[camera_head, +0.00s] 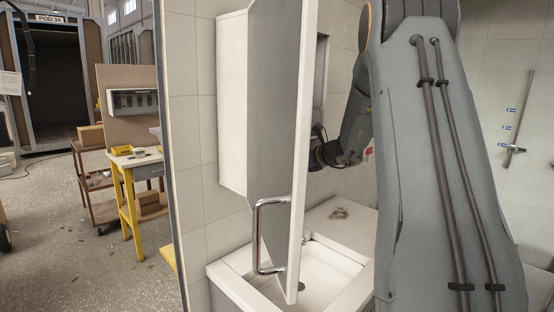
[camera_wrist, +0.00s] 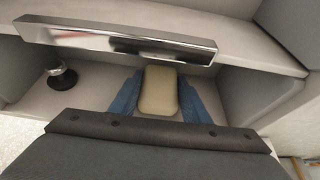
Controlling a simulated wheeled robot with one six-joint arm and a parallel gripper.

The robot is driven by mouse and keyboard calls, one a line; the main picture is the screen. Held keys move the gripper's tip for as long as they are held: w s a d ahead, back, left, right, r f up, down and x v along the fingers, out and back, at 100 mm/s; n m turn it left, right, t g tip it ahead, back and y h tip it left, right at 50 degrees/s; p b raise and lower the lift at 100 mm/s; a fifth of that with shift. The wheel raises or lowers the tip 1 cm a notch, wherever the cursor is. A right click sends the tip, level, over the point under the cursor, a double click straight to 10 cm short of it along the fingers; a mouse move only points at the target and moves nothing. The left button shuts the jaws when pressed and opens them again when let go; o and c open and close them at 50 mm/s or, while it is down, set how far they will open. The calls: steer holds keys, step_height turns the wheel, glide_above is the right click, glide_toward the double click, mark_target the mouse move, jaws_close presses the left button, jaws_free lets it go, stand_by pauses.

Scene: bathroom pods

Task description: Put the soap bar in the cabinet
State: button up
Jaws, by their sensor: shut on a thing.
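The pale yellow soap bar (camera_wrist: 158,92) is between the blue fingers of my gripper (camera_wrist: 160,78) in the wrist view. My gripper is shut on it, with one finger along each side. The soap is in an open compartment of the cabinet, below a pale shelf (camera_wrist: 250,50) with a chrome bar along its front. I cannot tell whether the soap touches the surface beneath. In the head view the white cabinet (camera_head: 232,105) is on the tiled wall, its door (camera_head: 276,130) swung open. The door hides my gripper and the soap there.
The door's chrome handle (camera_head: 258,235) sticks out near its lower edge, above the white sink (camera_head: 330,268). A small object with a black round base (camera_wrist: 61,78) stands left of the soap in the compartment. A yellow-legged table (camera_head: 135,165) is outside at left.

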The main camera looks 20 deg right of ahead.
steer(key=shift+s+d, duration=0.2)
steer(key=shift+d, duration=0.15)
steer(key=shift+f, duration=0.2)
steer(key=o, duration=1.2)
steer(key=shift+a, duration=0.1)
steer(key=shift+r, duration=0.15)
steer(key=b+v, duration=0.3)
steer(key=v, duration=0.9)
